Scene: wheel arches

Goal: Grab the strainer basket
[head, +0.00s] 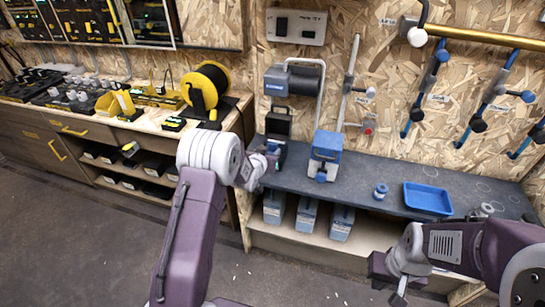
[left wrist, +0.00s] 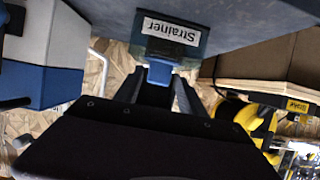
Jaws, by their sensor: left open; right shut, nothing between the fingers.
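The strainer basket (left wrist: 172,31) shows in the left wrist view as a dark block with a white "Strainer" label, upside down, and a blue tab towards my fingers. My left gripper (left wrist: 164,78) is open, with its two dark fingers on either side of the blue tab; I cannot tell whether they touch it. In the head view the basket (head: 280,150) stands at the left end of the grey bench, partly hidden by my left gripper (head: 268,165). My right gripper (head: 385,280) is shut and empty, low in front of the bench on the right.
A blue and white device (head: 324,152) stands on the grey bench (head: 365,180) just right of the basket. A blue tray (head: 428,198) and a small blue piece (head: 380,191) lie further right. A wooden workbench with a yellow reel (head: 211,75) is on the left.

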